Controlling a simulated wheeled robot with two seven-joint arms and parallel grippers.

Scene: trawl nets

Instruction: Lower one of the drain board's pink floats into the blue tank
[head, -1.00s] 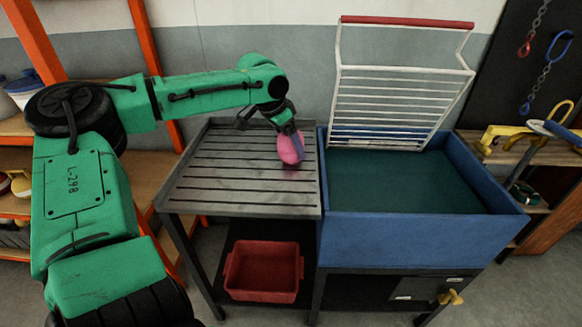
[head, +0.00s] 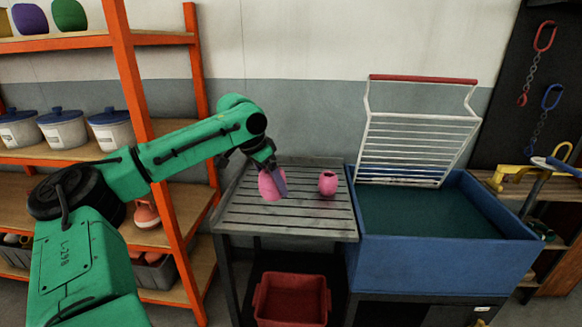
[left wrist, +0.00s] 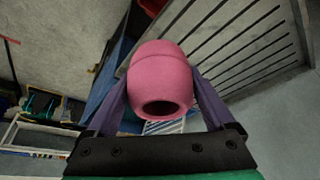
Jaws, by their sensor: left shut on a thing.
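My left gripper (head: 282,186) is shut on a pink float (head: 270,185), over the left part of the slatted drain board (head: 290,213). In the left wrist view the float (left wrist: 160,75) sits between the two purple fingers, its dark round opening facing the camera. The board lies beyond it there, and the float looks raised off the slats. A second pink float (head: 328,183) stands on the board's right half. The blue tank (head: 440,262) with dark green water (head: 425,212) is right of the board. My right gripper is not in view.
A white wire rack (head: 418,145) with a red top bar (head: 423,79) rises at the tank's back left. A red bin (head: 292,298) is under the board. Orange shelving (head: 130,90) with lidded pots stands left. The tank's front water is clear.

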